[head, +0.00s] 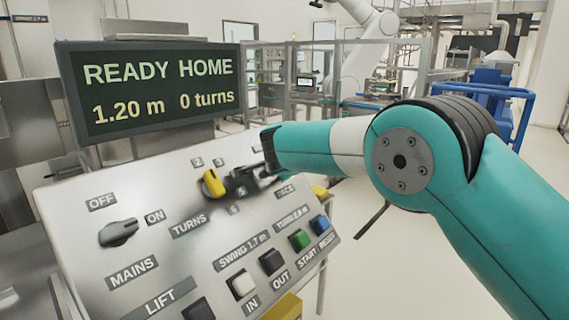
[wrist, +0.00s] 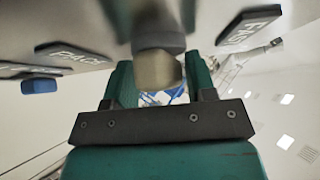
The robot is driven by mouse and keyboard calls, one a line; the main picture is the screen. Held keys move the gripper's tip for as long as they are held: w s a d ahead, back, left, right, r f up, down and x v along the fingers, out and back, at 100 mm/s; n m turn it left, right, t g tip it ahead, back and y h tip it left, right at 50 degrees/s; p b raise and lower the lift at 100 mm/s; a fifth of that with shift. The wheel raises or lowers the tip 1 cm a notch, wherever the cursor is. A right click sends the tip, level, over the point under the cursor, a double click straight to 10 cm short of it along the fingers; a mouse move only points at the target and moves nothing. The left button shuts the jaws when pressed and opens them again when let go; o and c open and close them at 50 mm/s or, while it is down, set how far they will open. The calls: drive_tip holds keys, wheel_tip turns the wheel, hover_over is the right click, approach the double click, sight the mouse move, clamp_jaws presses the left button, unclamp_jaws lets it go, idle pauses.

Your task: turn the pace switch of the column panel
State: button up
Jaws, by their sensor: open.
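The column panel (head: 75,205) is a tilted grey board with switches and buttons. In the wrist view, the pace switch (wrist: 158,68) is a short rounded knob, grey at its base and dull beige at its end. It stands between the PACE label (wrist: 68,54) and the FAST label (wrist: 250,27). My gripper (wrist: 160,78) is open, with one teal finger on each side of the knob and visible gaps; I cannot tell whether either touches. In the head view my gripper (head: 246,178) is low over the panel near the PACE label (head: 286,190) and hides the pace switch.
A yellow turns knob (head: 212,183) stands just left of my gripper. The mains switch (head: 118,232) is at the panel's left. Green (head: 299,239) and blue (head: 320,224) buttons line the lower right. A display (head: 150,90) above reads READY HOME, 1.20 m, 0 turns.

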drive_tip(key=shift+d+r, duration=0.1)
drive_tip(key=shift+d, duration=0.05)
drive_tip(key=shift+r, duration=0.1)
drive_tip(key=shift+s+r, duration=0.15)
drive_tip(key=shift+s, duration=0.1)
drive_tip(key=b+v, duration=0.4)
drive_tip(key=v, duration=1.2)
drive_tip(key=shift+s+r, duration=0.15)
drive_tip(key=shift+s, duration=0.15)
